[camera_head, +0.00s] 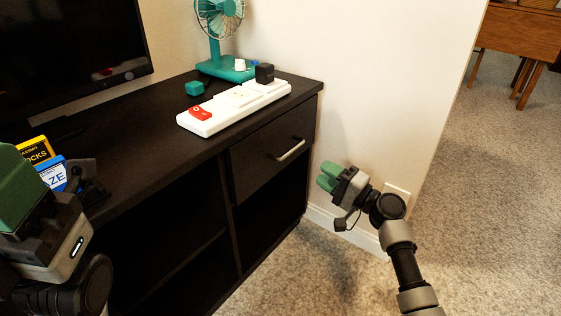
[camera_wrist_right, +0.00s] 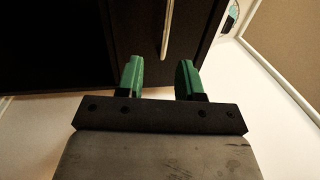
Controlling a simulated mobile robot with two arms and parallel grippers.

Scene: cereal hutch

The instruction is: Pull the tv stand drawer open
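The black tv stand (camera_head: 140,170) has a drawer (camera_head: 262,165) at its right end, with a silver bar handle (camera_head: 291,150). The drawer looks shut. In the right wrist view the handle (camera_wrist_right: 167,30) lies ahead of the fingers, roughly in line with the gap between them. My right gripper (camera_head: 326,176) has green fingertips and is to the right of the drawer, apart from the handle. In the wrist view its fingers (camera_wrist_right: 161,78) are spread and empty. My left gripper (camera_head: 20,185) is at the left edge; its fingertips are partly cut off.
On the stand are a white power strip (camera_head: 235,107) with a red switch, a teal fan (camera_head: 225,67), a small teal block (camera_head: 194,88) and a tv (camera_head: 70,50). Yellow and blue boxes (camera_head: 52,172) show by my left gripper. The white wall (camera_head: 390,80) is right of the stand; carpet (camera_head: 330,270) lies in front.

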